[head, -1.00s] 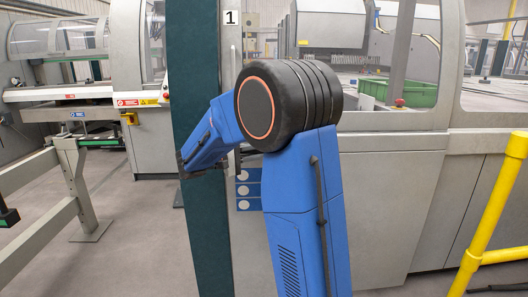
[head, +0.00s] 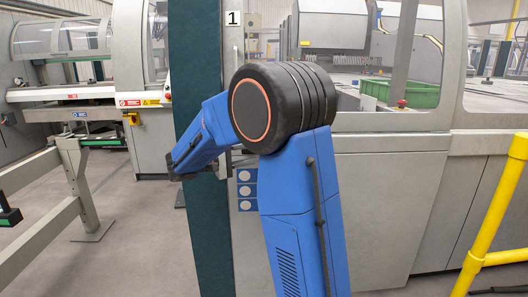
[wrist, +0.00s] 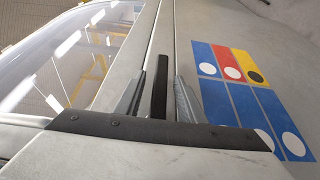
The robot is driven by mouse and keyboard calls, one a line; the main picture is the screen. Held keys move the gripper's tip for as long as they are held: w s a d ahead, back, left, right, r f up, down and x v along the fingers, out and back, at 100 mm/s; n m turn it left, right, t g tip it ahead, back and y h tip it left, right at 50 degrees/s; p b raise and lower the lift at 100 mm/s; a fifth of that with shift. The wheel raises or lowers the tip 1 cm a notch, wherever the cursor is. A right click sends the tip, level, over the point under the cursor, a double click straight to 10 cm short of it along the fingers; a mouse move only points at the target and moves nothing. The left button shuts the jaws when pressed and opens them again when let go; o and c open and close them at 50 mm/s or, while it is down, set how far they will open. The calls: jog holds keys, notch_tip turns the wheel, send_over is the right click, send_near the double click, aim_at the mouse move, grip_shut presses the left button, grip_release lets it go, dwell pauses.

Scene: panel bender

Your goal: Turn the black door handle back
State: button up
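The black door handle (wrist: 160,82) shows in the wrist view as a narrow dark bar on the grey door. It lies between the two grey fingers of my gripper (wrist: 159,97). The fingers stand apart, with a visible gap on each side of the handle, so my gripper is open around it. I cannot tell whether either finger touches it. In the head view my blue arm and its black joint cover the handle and most of the gripper.
A machine window (wrist: 85,60) and a panel with blue, red and yellow fields (wrist: 235,75) flank the handle. In the head view, a dark green post (head: 195,60) stands left of the door, a yellow rail (head: 495,210) at right, and a grey metal stand (head: 75,180) at left.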

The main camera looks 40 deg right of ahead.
jog(key=v, duration=1.4)
jog(key=shift+s, duration=0.1)
jog(key=s+d+f+n+t+y, duration=0.15)
jog(key=s+f+y, duration=0.25)
jog(key=s, duration=0.6)
jog(key=s+d+f+y, duration=0.25)
jog(key=s+y, duration=0.25)
jog(key=s, duration=0.4)
jog(key=s+a+f+t+y, duration=0.7)
jog(key=s+a, duration=0.4)
jog(key=s, duration=0.2)
jog(key=shift+a+f+n+y, duration=0.25)
jog(key=shift+f+n+y, duration=0.1)
jog(key=shift+f+y, duration=0.55)
